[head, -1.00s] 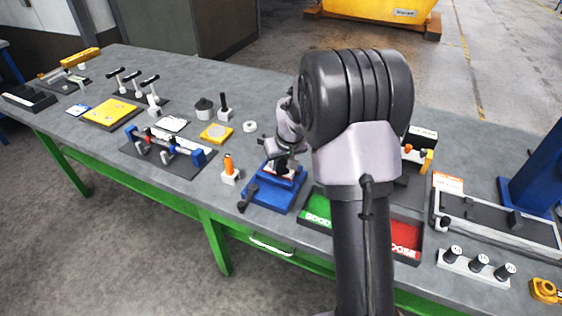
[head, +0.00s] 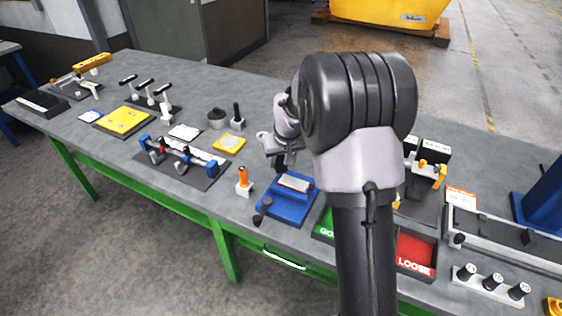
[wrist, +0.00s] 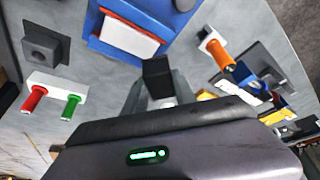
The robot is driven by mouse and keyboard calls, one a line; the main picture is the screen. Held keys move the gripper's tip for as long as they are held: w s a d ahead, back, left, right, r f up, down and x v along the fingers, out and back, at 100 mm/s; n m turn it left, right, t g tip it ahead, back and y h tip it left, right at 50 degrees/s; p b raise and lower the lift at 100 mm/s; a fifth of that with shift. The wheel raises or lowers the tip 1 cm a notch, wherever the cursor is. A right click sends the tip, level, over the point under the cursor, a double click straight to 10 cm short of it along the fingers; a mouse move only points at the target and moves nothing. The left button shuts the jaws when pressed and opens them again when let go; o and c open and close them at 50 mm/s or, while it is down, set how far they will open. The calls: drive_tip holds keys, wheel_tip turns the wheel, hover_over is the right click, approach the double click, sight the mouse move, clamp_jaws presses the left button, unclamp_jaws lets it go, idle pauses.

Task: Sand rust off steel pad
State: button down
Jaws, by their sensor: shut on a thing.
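The steel pad (head: 294,183) lies in a blue clamp fixture (head: 273,209) near the bench's front edge. Its top looks pale, with a brownish edge; whether rust remains on it is too small to tell. In the wrist view the pad (wrist: 125,37) and blue fixture (wrist: 160,14) are at the top, apart from my gripper. My gripper (wrist: 158,88) is shut on a small dark block (wrist: 157,70), which sticks out beyond the fingers. In the head view my gripper (head: 284,164) hangs above the bench just behind the fixture, partly hidden by my arm.
An orange-handled tool (head: 243,174) stands in a white holder left of the fixture. A green tray (head: 325,226) and a red tray marked LOOSE (head: 416,250) sit to its right. A rack with blue posts (head: 181,160) stands left. A yellow plate (head: 229,143) lies behind.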

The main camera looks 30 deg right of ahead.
drive_tip(key=shift+r+p, duration=1.1)
drive_tip(key=shift+r, duration=0.75)
